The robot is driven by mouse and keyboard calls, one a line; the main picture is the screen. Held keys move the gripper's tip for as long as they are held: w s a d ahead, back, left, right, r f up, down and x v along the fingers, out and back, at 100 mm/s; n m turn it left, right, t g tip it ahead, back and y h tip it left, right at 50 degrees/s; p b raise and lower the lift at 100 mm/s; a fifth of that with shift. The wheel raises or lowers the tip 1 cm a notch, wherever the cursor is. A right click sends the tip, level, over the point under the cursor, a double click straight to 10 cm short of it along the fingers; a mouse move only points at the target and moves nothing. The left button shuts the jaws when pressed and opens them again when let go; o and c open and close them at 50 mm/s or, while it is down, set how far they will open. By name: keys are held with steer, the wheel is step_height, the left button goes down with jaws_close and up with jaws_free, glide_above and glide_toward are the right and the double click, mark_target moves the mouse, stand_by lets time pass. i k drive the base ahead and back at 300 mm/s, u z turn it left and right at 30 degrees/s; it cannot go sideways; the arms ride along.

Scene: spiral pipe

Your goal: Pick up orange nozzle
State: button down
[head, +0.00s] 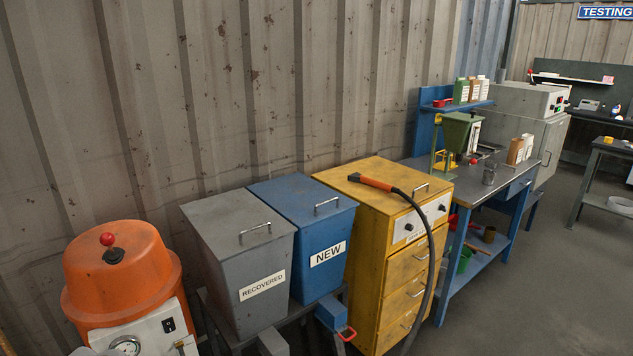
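The orange nozzle (371,182) lies on top of the yellow cabinet (345,176), near its middle. It is a short orange tube with a dark tip at its left end. A black hose (429,250) runs from its right end, over the cabinet's front edge, and hangs down in front of the drawers toward the floor. My gripper is not in view.
Left of the cabinet stand a blue NEW bin (300,192) and a grey RECOVERED bin (222,213), both with lid handles. An orange domed machine (122,270) stands far left. A blue workbench (465,180) stands right. Open floor (540,290) lies at lower right.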

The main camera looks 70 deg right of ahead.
mark_target(357, 177)
steer(key=z, duration=4.25)
steer(key=i, duration=2.25)
steer(key=u, duration=3.45)
